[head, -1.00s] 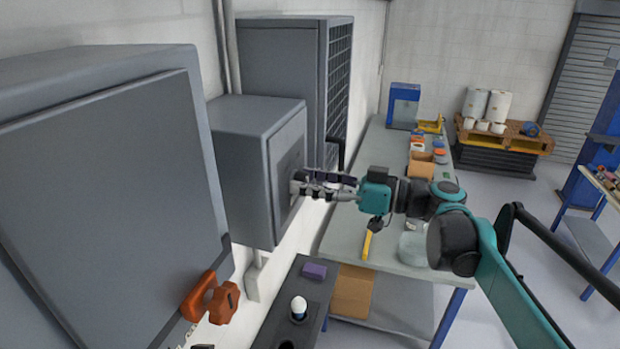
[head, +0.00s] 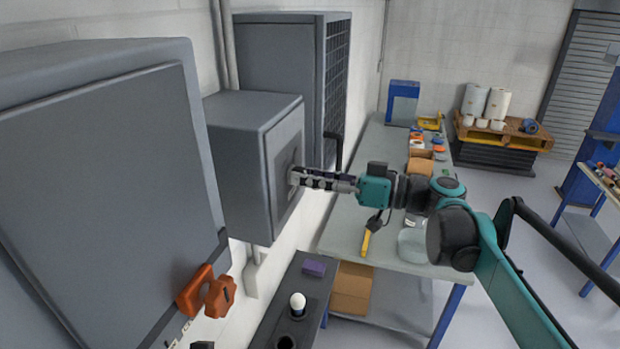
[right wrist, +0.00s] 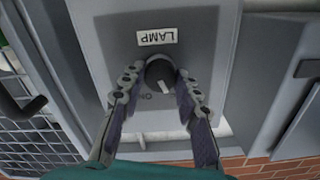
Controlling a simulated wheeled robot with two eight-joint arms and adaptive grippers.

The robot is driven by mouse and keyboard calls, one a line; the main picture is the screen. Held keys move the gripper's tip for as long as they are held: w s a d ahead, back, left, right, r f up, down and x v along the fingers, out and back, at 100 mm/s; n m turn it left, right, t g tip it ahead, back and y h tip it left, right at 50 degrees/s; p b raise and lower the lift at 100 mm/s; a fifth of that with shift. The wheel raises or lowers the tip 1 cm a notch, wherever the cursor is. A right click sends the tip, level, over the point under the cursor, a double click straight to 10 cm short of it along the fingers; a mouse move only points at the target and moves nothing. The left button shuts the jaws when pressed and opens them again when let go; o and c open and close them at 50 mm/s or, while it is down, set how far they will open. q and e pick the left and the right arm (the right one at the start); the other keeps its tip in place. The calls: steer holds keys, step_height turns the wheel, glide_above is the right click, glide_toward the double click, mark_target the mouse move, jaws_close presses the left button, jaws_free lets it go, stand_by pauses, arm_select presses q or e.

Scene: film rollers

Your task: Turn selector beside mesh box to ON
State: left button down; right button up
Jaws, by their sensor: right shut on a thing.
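The selector (right wrist: 160,73) is a round black knob with a white pointer mark on a grey box (head: 241,170), beside the mesh box (head: 290,85). A LAMP label (right wrist: 157,36) and an ON mark (right wrist: 147,97) show upside down in the right wrist view. The pointer slants toward the lower right there, to one side of the ON mark. My right gripper (head: 294,177) is shut on the knob, one finger on each side. In the head view the fingers hide the knob. My left gripper is not in view.
A large grey cabinet (head: 105,190) with orange handles (head: 208,292) stands at the left. A long workbench (head: 350,225) with boxes and tools lies below my right arm. A small dark stand (head: 285,320) with a white bulb is at the bottom. Open floor lies to the right.

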steer(key=m+b, duration=0.1)
steer(key=m, duration=0.9)
steer(key=shift+b, duration=0.3)
stand_by(0.4)
steer(key=o, duration=1.2)
steer(key=shift+c, duration=0.2)
steer(key=v, duration=1.2)
